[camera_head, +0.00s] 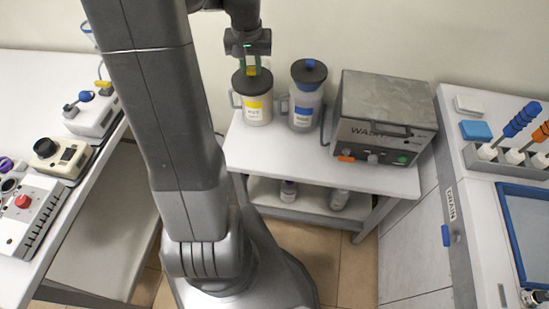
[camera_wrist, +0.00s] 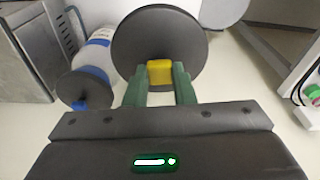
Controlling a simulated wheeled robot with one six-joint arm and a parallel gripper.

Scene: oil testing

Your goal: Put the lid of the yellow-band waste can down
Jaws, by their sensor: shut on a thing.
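The yellow-band waste can (camera_head: 258,112) stands at the left of the small white bench, a pale can with a yellow label and a handle on its left. Its dark round lid (camera_head: 250,84) is at the can's mouth; I cannot tell whether it rests there or is slightly above. My gripper (camera_head: 252,68) points down from above, shut on the lid's yellow knob. In the wrist view, the green fingers (camera_wrist: 160,82) sit either side of the yellow knob (camera_wrist: 160,72). The lid (camera_wrist: 160,35) hides the can there.
A blue-band can (camera_head: 304,110) with a dark lid stands close to the right. A WASH machine (camera_head: 384,112) stands beyond it. The wall is close behind. Bare bench top (camera_head: 262,150) lies in front of the cans.

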